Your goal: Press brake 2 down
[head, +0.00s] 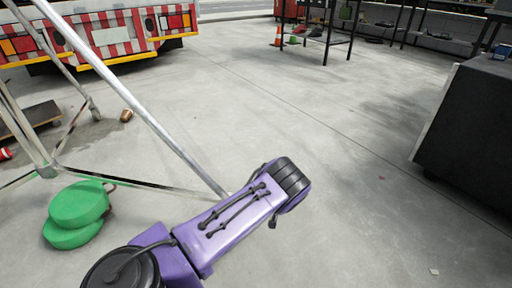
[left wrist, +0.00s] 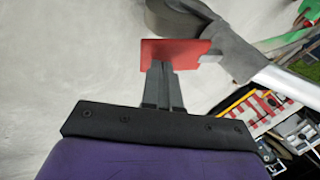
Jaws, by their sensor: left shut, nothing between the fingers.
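The red brake pedal (left wrist: 175,51) shows in the left wrist view, a flat red plate beside a dark grey caster wheel (left wrist: 170,18) and its grey bracket (left wrist: 232,52). My left gripper (left wrist: 158,68) is shut and empty, its fingertips at the near edge of the red plate. I cannot tell whether they touch it or how far the pedal is down. In the head view my purple left arm covers the left gripper, the pedal and the wheel. A silver pole (head: 150,118) runs down behind that arm. My right gripper is not in view.
Green round bags (head: 78,208) lie on the floor at left, near the stand's other legs (head: 45,165). A red-and-white striped truck (head: 100,35) stands behind. A dark box (head: 470,130) is at right. The concrete floor between is mostly clear.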

